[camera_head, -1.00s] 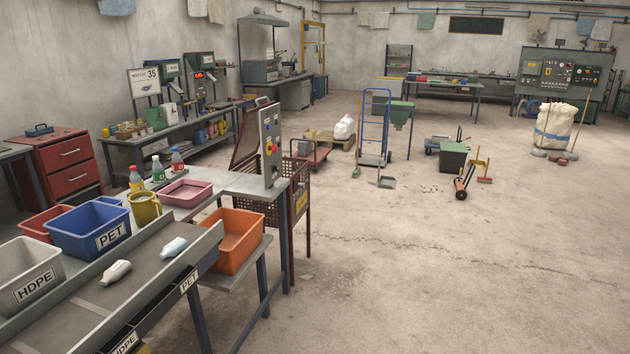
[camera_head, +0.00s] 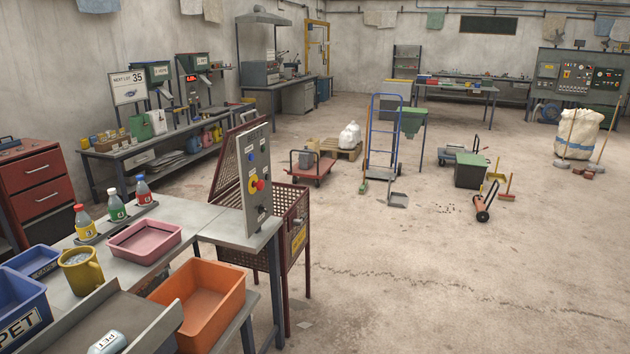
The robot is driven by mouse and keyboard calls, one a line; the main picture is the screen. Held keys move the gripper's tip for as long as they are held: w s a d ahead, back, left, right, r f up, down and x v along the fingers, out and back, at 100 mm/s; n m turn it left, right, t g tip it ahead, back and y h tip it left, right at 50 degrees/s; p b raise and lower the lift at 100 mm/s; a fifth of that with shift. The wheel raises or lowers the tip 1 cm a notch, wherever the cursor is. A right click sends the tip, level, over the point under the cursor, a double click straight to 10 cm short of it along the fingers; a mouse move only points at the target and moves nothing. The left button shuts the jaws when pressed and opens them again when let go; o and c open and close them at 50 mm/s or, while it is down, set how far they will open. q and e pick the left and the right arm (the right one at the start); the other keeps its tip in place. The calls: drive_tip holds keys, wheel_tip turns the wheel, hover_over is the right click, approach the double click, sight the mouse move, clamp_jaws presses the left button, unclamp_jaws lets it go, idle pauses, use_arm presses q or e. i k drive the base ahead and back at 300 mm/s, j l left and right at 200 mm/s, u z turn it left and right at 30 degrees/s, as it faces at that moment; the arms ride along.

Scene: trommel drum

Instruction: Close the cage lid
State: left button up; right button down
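The cage (camera_head: 291,206) is a dark red mesh box on legs, standing behind the end of the grey workbench. Its mesh lid (camera_head: 224,172) is raised and leans back to the left, so the cage is open at the top. A grey control panel (camera_head: 257,182) with red, yellow and blue controls stands on the bench end and hides part of the cage and lid. Neither of my grippers shows in the head view.
The bench (camera_head: 205,218) bears a pink tray (camera_head: 146,240), bottles and a yellow mug (camera_head: 82,270). An orange bin (camera_head: 205,300) sits lower at its front. A red cart (camera_head: 311,170) and blue hand truck (camera_head: 383,140) stand behind the cage.

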sight(211, 196)
drive_tip(key=i+u, duration=0.2)
drive_tip(key=i, duration=0.25)
drive_tip(key=i+l+u, duration=0.15)
drive_tip(key=i, duration=0.25)
drive_tip(key=i+l+u, duration=0.2)
drive_tip(key=i, duration=0.2)
drive_tip(key=i+l+u, duration=0.6)
drive_tip(key=i+u, duration=0.15)
drive_tip(key=i+l+u, duration=0.35)
drive_tip(key=l, duration=0.1)
